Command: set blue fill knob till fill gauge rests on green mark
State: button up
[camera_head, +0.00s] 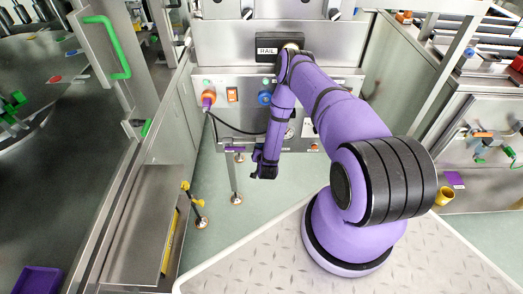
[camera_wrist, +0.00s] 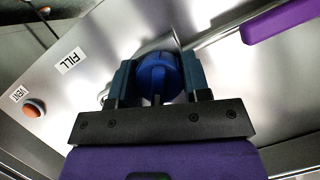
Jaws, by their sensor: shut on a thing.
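The blue fill knob (camera_wrist: 158,77) is between the two fingers of my gripper (camera_wrist: 160,72) in the wrist view, below and right of the FILL label (camera_wrist: 72,61). The fingers are shut on it from both sides. In the head view my arm's dark wrist end (camera_head: 265,168) hangs low in front of the steel panel (camera_head: 320,82); the fingertips and their hold cannot be made out there. A small round dial (camera_head: 290,132) shows partly beside my forearm. Its needle and any green mark are too small to read.
An orange knob (camera_wrist: 34,108) sits by the VENT label (camera_wrist: 19,95). A purple grip (camera_wrist: 277,22) on a metal rod is at upper right. Another blue knob-like part (camera_head: 264,98) and an orange switch (camera_head: 232,94) are on the panel.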

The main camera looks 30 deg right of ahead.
jog(key=n+h, duration=0.1)
jog(key=n+g+h, duration=0.1)
jog(key=n, duration=0.1)
jog(key=shift+a+n+g, duration=0.15)
jog(key=shift+n+g, duration=0.15)
jog(key=n+g+h, duration=0.1)
jog(key=n+h, duration=0.1)
jog(key=n, duration=0.1)
jog(key=n+h, duration=0.2)
jog(key=n, duration=0.1)
jog(key=shift+f+n+h, duration=0.1)
jog(key=shift+n+h, duration=0.9)
jog(key=shift+n, duration=1.2)
jog(key=o, duration=0.9)
jog(key=v, duration=1)
jog(key=shift+s+a, duration=0.15)
jog(key=shift+a, duration=0.2)
